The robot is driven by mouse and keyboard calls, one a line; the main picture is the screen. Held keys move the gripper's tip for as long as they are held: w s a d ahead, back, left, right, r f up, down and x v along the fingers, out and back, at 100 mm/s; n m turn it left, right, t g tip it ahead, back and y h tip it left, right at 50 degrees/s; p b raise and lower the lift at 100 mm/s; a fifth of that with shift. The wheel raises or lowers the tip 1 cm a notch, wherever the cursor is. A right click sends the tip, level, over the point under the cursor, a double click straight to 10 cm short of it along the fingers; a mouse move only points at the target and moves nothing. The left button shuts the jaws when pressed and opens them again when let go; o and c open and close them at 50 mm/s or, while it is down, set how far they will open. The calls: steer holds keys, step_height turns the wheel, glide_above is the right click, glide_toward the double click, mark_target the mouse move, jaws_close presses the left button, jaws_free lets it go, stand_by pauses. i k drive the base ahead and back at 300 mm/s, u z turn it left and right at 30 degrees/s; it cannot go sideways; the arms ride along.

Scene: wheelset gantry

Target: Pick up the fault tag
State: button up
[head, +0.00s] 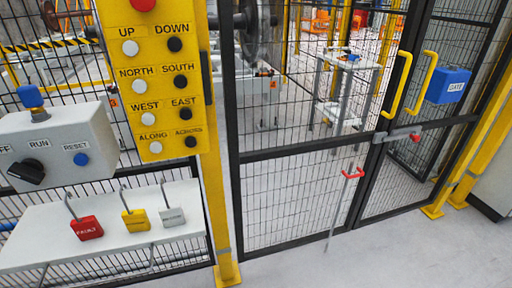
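I cannot make out anything clearly identifiable as the fault tag. A white shelf (45,252) at the left holds three padlock-shaped pieces with hooked shackles. The red padlock (86,228) has lettering too small to read surely. The yellow padlock (135,219) is in the middle. The grey padlock (172,217) is at the right, also with small lettering. They stand apart from one another. My gripper is not in view.
A yellow button panel (157,99) and a grey control box (55,147) stand above the shelf. A black mesh fence with a gate (300,152) closes off the area behind. A red-handled rod (343,205) leans there. The floor (390,258) at front right is clear.

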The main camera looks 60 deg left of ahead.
mark_target(87, 228)
steer(key=u, duration=1.35)
steer(key=k, duration=1.3)
steer(key=u, duration=1.05)
steer(key=i, duration=1.05)
